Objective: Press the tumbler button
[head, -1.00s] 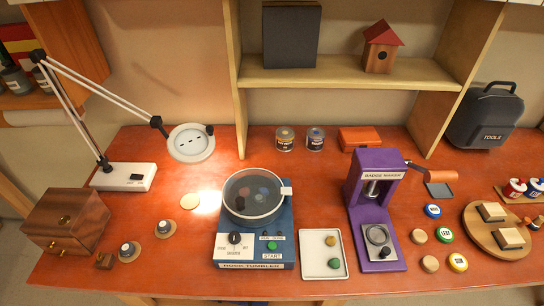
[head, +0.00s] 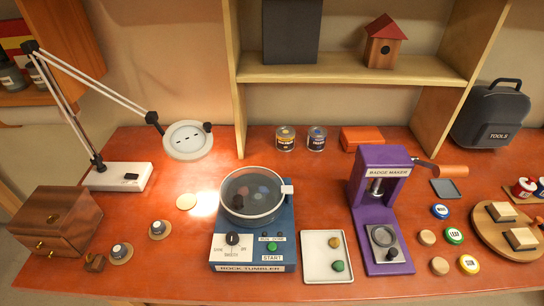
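The rock tumbler (head: 251,251) is a blue machine on the red-brown bench, a little left of the picture's bottom right half. A clear-lidded round drum (head: 252,195) with dark stones inside sits on top. On its front panel are a black dial (head: 233,239) at the left and a green button (head: 272,246) at the right, with a START label below the button. Neither of my grippers is in view, and nothing covers the button.
A white tray (head: 314,277) with two stones stands just right of the tumbler. The purple badge maker (head: 367,208) stands beyond it. A lamp (head: 188,141) arches over the left side. Small knobs on discs (head: 121,252) lie at left. Bench in front of the tumbler is narrow.

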